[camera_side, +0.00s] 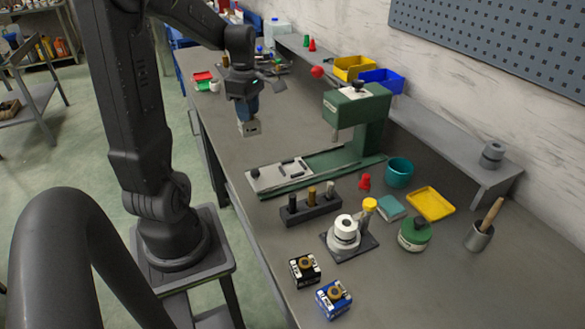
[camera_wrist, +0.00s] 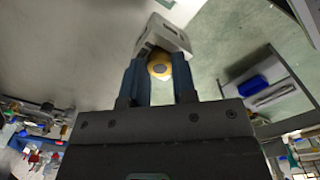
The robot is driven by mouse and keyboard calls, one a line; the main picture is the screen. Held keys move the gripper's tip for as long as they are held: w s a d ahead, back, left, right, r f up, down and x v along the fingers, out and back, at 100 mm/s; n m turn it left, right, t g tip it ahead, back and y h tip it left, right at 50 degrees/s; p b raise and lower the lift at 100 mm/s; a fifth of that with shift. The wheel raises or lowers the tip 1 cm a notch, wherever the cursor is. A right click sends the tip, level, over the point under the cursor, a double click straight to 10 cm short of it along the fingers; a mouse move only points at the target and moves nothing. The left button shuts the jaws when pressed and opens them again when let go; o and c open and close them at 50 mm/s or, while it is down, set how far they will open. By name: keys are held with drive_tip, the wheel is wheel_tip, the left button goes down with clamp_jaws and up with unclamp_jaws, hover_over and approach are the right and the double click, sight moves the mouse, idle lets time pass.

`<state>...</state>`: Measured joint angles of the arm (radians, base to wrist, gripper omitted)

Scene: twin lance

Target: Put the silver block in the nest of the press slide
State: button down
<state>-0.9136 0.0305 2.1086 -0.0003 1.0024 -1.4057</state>
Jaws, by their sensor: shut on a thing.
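My gripper (camera_side: 248,115) hangs above the far left part of the bench, fingers down. It is shut on the silver block (camera_side: 249,128), which sits at the fingertips, clear of the bench top. In the wrist view the block (camera_wrist: 165,32) shows beyond the two blue fingers (camera_wrist: 160,72), with a round yellow and grey part (camera_wrist: 159,65) between them. The press (camera_side: 358,107) is green and stands to the right of the gripper. Its pale slide (camera_side: 280,175) sticks out to the left on a green base, below and right of the block. The nest's detail is too small to make out.
A dark rack with several pegs (camera_side: 311,209), a grey fixture with a white cylinder (camera_side: 346,232) and a teal cup (camera_side: 399,171) stand nearer than the press. Yellow (camera_side: 354,68) and blue (camera_side: 381,80) bins sit behind. Bare bench lies between the block and slide.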

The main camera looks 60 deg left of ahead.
drive_tip(key=shift+d+f, duration=0.1)
drive_tip(key=shift+f, duration=0.1)
drive_tip(key=shift+w+d+f, duration=1)
drive_tip(key=shift+w+f, duration=0.55)
drive_tip(key=shift+f, duration=0.2)
drive_tip(key=shift+w+d+f, duration=0.95)
drive_tip(key=shift+w+f, duration=0.65)
drive_tip(key=shift+f, duration=0.2)
drive_tip(key=shift+w+d+f, duration=1)
drive_tip(key=shift+w+f, duration=0.55)
drive_tip(key=shift+f, duration=0.2)
drive_tip(key=c, duration=0.9)
unclamp_jaws()
drive_tip(key=shift+f, duration=0.15)
